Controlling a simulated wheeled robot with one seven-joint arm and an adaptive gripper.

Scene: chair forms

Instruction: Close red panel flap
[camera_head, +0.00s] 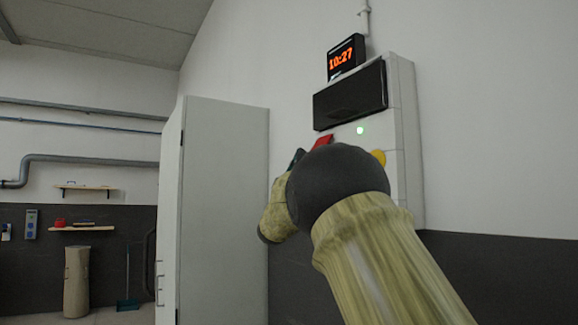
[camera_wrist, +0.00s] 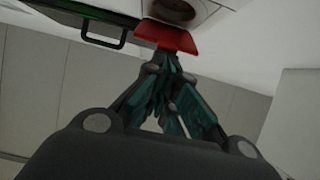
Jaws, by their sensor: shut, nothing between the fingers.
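The red flap (camera_head: 322,142) is on the front of the white wall panel (camera_head: 408,130), partly hidden behind my arm in the head view. In the wrist view the red flap (camera_wrist: 168,38) appears tilted out from the panel, just below a round recess (camera_wrist: 172,9). My gripper (camera_wrist: 166,58) is shut and empty, its fingertips at the lower edge of the flap. I cannot tell whether they touch it. In the head view only a dark bit of my gripper (camera_head: 297,158) shows beside the flap.
A dark cover (camera_head: 350,96) with a handle, a green light (camera_head: 360,130) and a yellow button (camera_head: 379,157) are on the panel. A clock (camera_head: 345,57) is above it. A tall grey cabinet (camera_head: 222,200) stands to the left. Shelves (camera_head: 82,229) hang on the far wall.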

